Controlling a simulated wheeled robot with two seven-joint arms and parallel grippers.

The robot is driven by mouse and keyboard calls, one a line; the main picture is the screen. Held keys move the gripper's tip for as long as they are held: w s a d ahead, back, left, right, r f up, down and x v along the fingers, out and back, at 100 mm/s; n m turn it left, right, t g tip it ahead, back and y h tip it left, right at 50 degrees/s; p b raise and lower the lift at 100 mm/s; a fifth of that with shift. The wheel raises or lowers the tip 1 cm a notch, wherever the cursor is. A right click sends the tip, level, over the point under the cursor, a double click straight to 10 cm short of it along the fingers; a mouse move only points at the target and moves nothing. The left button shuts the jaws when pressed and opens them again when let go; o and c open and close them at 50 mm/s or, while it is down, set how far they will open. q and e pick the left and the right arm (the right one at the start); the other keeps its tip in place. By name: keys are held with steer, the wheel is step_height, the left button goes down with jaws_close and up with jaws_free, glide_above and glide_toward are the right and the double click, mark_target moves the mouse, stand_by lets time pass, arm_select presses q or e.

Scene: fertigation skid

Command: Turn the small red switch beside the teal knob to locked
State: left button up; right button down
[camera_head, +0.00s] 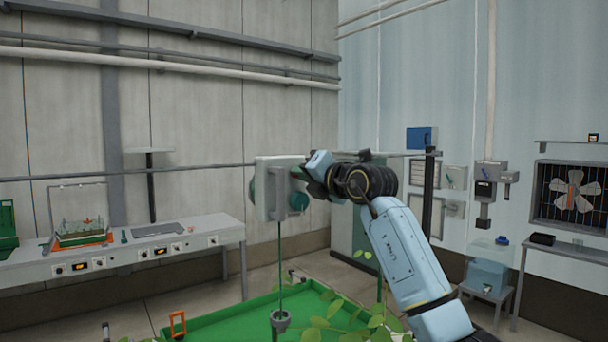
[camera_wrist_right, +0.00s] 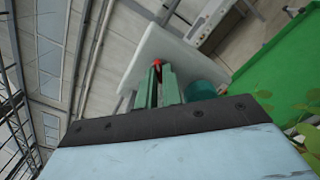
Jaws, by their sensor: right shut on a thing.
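A pale panel box (camera_head: 268,190) stands on a thin green post, and its plate (camera_wrist_right: 180,52) fills the upper middle of the right wrist view. The teal knob (camera_head: 298,202) sticks out of its right side; the knob also shows in the right wrist view (camera_wrist_right: 201,90), just right of my fingers. The small red switch (camera_wrist_right: 157,63) shows as a bit of red at my fingertips; its setting is hidden. My right gripper (camera_head: 302,174) is at the panel, its green fingers (camera_wrist_right: 159,72) closed on the red switch. My left gripper is out of view.
A green bed (camera_head: 235,315) with leafy plants (camera_head: 345,320) lies below the panel. A grey bench (camera_head: 120,255) with trays and dials runs along the left wall. A small table with a blue tank (camera_head: 487,275) stands at the right.

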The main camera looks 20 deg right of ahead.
steer(key=shift+f, duration=0.1)
steer(key=c, duration=1.6)
jaws_free()
steer(key=shift+o, duration=0.2)
steer(key=b+v, duration=0.4)
steer(key=v, duration=0.9)
steer(key=shift+s+b, duration=0.25)
steer(key=shift+b, duration=0.1)
